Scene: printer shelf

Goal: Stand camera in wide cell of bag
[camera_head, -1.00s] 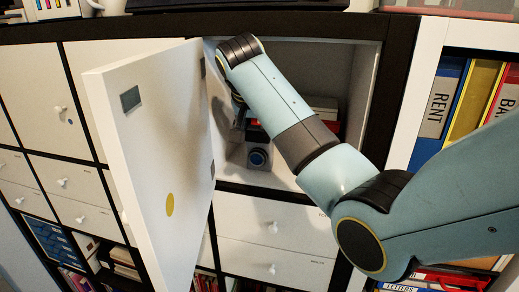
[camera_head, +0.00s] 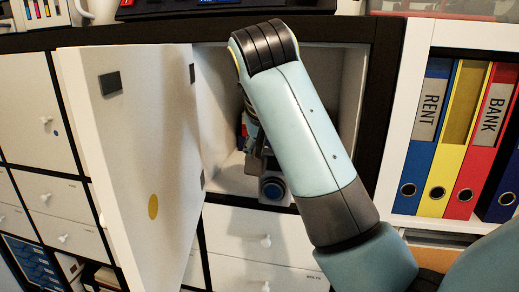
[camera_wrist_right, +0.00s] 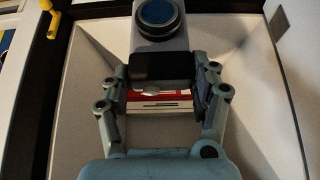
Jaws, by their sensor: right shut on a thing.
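The camera (camera_head: 272,188), grey and black with a round blue-rimmed lens, is inside the open cubby, low near its front edge. My right gripper (camera_head: 258,158) reaches into the cubby, partly hidden behind my own arm. In the right wrist view, the two fingers of my right gripper (camera_wrist_right: 163,88) are shut on the dark body of the camera (camera_wrist_right: 160,66), one on each side. I cannot tell if the camera touches the cubby floor. My left gripper and the bag are not in view.
The cubby's white door (camera_head: 140,150) stands open at the left, close to my arm. A red and white item (camera_wrist_right: 160,103) lies deeper in the cubby. Binders (camera_head: 430,130) fill the shelf at the right. Closed drawers (camera_head: 262,240) are below.

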